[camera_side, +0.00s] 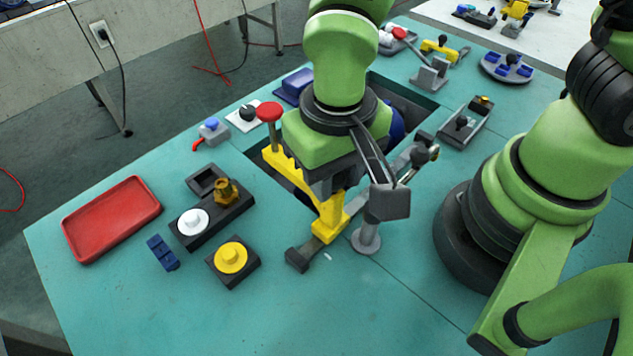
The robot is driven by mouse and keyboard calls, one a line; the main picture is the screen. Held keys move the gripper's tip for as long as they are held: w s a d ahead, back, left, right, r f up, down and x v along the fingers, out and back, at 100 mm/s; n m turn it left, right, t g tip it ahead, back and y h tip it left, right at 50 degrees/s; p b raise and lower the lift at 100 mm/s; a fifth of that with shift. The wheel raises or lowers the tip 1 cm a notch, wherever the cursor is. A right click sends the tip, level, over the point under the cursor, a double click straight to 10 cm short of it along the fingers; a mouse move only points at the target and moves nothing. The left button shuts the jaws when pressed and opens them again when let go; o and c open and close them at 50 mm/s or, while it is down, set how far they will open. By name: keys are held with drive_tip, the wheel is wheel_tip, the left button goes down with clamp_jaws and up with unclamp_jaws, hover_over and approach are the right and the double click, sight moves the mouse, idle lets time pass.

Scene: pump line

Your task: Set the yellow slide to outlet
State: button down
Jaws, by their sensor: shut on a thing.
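The yellow slide (327,228) sits low on a dark grey rail that runs from a block-like end (299,259) at lower left up to the right. The slide is near that lower-left end. My gripper (332,203) reaches down from above and is shut on the slide. The fingertips are hard to separate from the yellow parts around them. My wrist and a grey block beside it hide the middle of the rail. No outlet marking can be read.
A red-knobbed post (269,113) stands close left of my wrist, by a dark table opening. A grey round-footed post (367,239) stands close right. Left are a yellow-knobbed block (231,258), a white-knobbed block (192,222) and a red tray (70,240). The front of the table is clear.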

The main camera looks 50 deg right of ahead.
drive_tip(key=d, duration=0.8)
drive_tip(key=shift+d, duration=0.2)
drive_tip(key=shift+w, duration=0.1)
drive_tip(key=c, duration=0.8)
unclamp_jaws()
wheel_tip(320, 180, up, 10)
drive_tip(key=shift+r, duration=0.1)
drive_tip(key=s+d+r+t, duration=0.1)
drive_tip(key=r+t, duration=0.1)
drive_tip(key=r, duration=0.1)
drive_tip(key=s+d+r+t+y, duration=0.1)
drive_tip(key=s+d+r+t, duration=0.1)
drive_tip(key=r, duration=0.1)
drive_tip(key=s+d+r+m+t+y, duration=0.1)
drive_tip(key=r+t, duration=0.2)
drive_tip(key=r, duration=0.1)
drive_tip(key=shift+s+d, duration=0.15)
drive_tip(key=shift+s, duration=0.25)
